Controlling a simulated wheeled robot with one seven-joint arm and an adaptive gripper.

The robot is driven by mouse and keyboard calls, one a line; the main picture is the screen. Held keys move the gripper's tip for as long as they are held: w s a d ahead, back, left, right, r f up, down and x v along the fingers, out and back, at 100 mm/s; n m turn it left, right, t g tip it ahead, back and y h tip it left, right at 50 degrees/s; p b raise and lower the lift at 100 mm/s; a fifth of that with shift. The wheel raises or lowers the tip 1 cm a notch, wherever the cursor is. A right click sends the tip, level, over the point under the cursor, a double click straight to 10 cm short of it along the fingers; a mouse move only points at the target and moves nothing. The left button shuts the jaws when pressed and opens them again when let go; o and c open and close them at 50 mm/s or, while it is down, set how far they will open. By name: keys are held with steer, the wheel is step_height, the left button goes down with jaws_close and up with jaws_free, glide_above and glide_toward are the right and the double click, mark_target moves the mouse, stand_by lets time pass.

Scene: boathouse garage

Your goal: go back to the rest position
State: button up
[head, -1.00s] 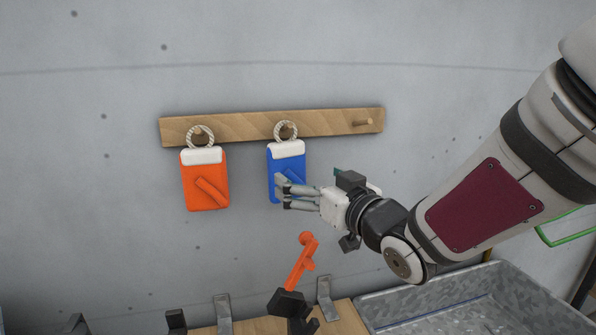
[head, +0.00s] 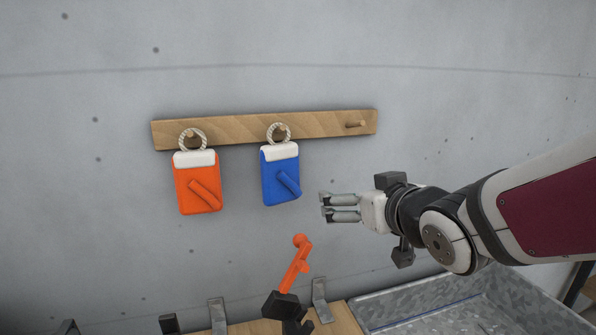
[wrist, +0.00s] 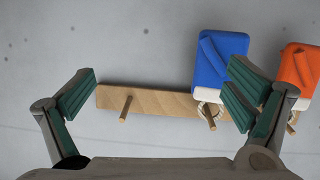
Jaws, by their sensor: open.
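My gripper (head: 325,208) is open and empty in the head view, to the right of the blue bailer-like item (head: 281,180) and apart from it. The blue item hangs by a rope loop from a peg on the wooden rail (head: 330,123). An orange item (head: 197,186) of the same shape hangs to its left. In the wrist view my fingers (wrist: 160,100) are spread wide. The blue item (wrist: 215,62) shows behind the right finger, and the orange item (wrist: 300,72) is at the right edge.
The rail's right peg (head: 356,124) is bare. Below stand an orange tool-like piece (head: 297,260) on a black mount, metal brackets (head: 320,300) on a wooden board, and a grey metal tub (head: 440,305) at lower right. The wall around my gripper is clear.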

steer(key=s+d+f+m+g+h, duration=0.1)
steer(key=s+d+g, duration=0.3)
steer(key=s, duration=0.7)
steer(key=s+d+f+m+g+h, duration=0.2)
steer(key=s+d+f+g, duration=0.1)
steer(key=s, duration=0.9)
steer(key=shift+d+m+g, duration=0.4)
steer(key=shift+d+g, duration=0.1)
steer(key=shift+g, duration=0.2)
stand_by(0.7)
